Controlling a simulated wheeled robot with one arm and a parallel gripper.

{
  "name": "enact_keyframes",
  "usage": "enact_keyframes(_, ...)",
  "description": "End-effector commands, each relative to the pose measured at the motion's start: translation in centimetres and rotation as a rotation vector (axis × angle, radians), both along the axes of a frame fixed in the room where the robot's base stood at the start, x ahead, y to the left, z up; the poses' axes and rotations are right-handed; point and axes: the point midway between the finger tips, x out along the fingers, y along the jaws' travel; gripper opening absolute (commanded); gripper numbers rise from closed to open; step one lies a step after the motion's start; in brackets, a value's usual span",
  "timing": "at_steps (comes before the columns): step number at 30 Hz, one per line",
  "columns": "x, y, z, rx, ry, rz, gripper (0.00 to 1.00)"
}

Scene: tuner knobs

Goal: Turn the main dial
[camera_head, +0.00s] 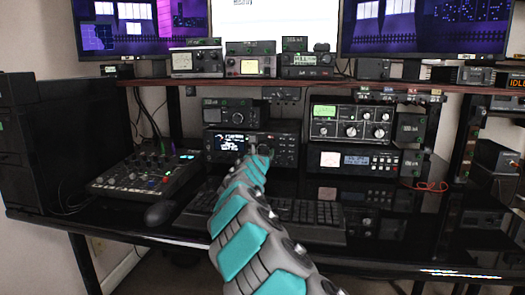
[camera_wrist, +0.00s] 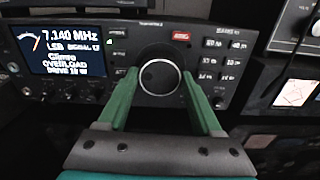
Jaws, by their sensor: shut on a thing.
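The main dial (camera_wrist: 159,75) is a large round dark knob with a pale ring, on the front of a black radio (camera_wrist: 225,45). The radio's lit screen (camera_wrist: 68,48) reads 7.140 MHz. In the wrist view my gripper (camera_wrist: 160,80) has green fingers on the left and right sides of the dial, shut on it. In the head view the radio (camera_head: 285,150) sits at the middle of the desk. My gripper (camera_head: 259,155) reaches its front, and my arm hides part of the radio and the dial.
A keyboard (camera_head: 310,213) lies on the desk below my arm, with a mouse (camera_head: 159,213) to its left. A mixer (camera_head: 145,175) stands at left. Other radios (camera_head: 350,123) stand close on the right. A shelf (camera_head: 290,80) runs above.

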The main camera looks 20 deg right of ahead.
Motion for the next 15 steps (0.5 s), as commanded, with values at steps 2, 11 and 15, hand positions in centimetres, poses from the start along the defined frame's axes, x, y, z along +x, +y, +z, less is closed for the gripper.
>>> enact_keyframes(2, -0.04, -0.1, 0.21, -0.009, 0.003, -0.002, 0.11)
enact_keyframes(11, -0.05, -0.09, 0.18, -0.015, 0.007, -0.002, 0.11)
enact_keyframes(15, -0.04, -0.08, 0.19, -0.014, 0.006, -0.001, 0.69)
